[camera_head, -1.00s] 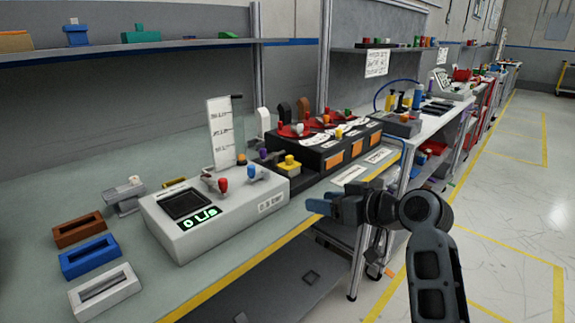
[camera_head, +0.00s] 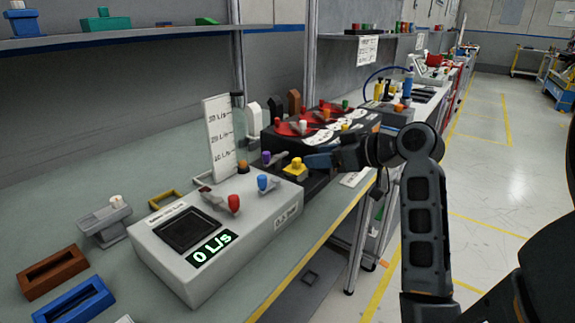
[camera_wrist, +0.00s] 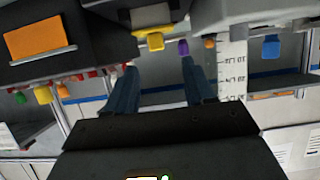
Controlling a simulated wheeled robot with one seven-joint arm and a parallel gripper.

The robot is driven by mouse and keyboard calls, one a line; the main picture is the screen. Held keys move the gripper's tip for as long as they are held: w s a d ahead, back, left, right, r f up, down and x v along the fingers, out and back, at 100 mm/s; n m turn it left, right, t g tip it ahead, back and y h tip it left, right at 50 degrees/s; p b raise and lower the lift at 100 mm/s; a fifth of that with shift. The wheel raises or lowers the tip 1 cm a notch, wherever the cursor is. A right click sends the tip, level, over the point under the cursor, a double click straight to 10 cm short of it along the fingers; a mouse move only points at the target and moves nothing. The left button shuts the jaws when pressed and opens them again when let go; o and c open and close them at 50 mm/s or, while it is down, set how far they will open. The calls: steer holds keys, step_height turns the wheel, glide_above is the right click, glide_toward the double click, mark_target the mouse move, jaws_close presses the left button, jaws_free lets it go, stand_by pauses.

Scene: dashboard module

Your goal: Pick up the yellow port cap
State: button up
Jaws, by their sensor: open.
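The yellow port cap (camera_head: 294,167) sits at the front of a low dark unit, just right of the grey flow meter box. It also shows in the wrist view (camera_wrist: 155,41), above and beyond the fingertips, near the middle. My gripper (camera_head: 314,161) is just right of the cap in the head view. In the wrist view my two fingers (camera_wrist: 163,82) are spread apart with nothing between them. The cap's far side is hidden, and I cannot tell whether a finger touches it.
The grey box (camera_head: 210,245) reads 0 L/s and has a red knob (camera_head: 234,202) and a blue knob (camera_head: 265,183). A purple knob (camera_wrist: 183,47) stands close beside the cap. A black module with red dials (camera_head: 310,118) stands behind.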

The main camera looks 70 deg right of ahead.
mark_target(297, 159)
steer(key=shift+p+x, duration=0.4)
steer(key=shift+x, duration=3.15)
steer(key=shift+s+d, duration=0.1)
steer(key=shift+d, duration=0.05)
jaws_close()
